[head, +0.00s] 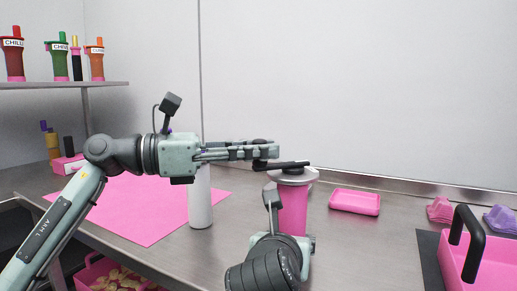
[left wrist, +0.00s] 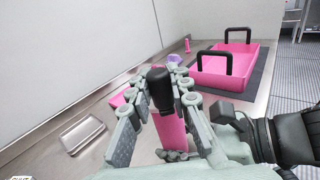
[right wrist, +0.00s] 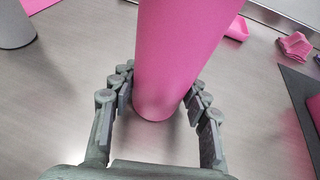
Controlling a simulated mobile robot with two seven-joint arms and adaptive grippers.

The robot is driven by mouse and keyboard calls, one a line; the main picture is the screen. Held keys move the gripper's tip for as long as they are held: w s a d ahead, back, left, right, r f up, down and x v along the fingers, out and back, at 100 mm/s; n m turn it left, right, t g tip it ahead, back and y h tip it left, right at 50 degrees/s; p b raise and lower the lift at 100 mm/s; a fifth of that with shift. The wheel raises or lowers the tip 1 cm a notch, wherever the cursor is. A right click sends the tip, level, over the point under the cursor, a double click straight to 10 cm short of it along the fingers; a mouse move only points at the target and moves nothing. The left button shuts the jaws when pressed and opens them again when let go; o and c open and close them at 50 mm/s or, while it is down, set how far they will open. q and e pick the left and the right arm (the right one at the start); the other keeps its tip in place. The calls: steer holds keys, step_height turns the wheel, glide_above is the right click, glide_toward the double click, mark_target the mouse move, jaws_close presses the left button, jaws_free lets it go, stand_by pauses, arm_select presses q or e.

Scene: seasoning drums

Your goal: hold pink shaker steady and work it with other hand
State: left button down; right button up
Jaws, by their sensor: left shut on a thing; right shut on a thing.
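The pink shaker (head: 293,208) stands upright on the steel counter in the head view, with a grey lid and a black crank (head: 285,167) on top. My left gripper (head: 272,152) reaches in level from the left just above the lid. In the left wrist view its fingers are closed around a black knob (left wrist: 160,90) with pink below it. My right gripper (right wrist: 160,92) is shut around the pink body, low down, in the right wrist view. In the head view the right hand hides part of the shaker's lower front.
A white cylinder (head: 200,205) stands left of the shaker beside a pink mat (head: 135,215). A pink tray (head: 355,202) lies to the right. A pink carrier (head: 488,262) with black handles is at the far right. A shelf (head: 60,85) holds several shakers.

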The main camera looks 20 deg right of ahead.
arm_select(q)
steer(key=shift+s+d+f+n+t+y, duration=0.1)
steer(key=shift+s+d+n+t+y, duration=0.45)
steer(key=shift+n+t, duration=1.25)
steer(key=shift+s+d+n+t+y, duration=0.2)
steer(key=shift+s+n+t+y, duration=0.85)
steer(key=shift+t, duration=1.35)
steer(key=shift+s+d+f+n+t+y, duration=0.1)
steer(key=shift+s+d+n+t+y, duration=0.4)
steer(key=shift+n+t, duration=1.35)
steer(key=shift+s+a+t, duration=0.1)
steer(key=shift+a+t, duration=0.05)
steer(key=shift+t, duration=0.3)
steer(key=c, duration=1.4)
jaws_free()
steer(key=shift+r, duration=0.15)
steer(key=shift+o, duration=0.2)
steer(key=shift+a, duration=0.1)
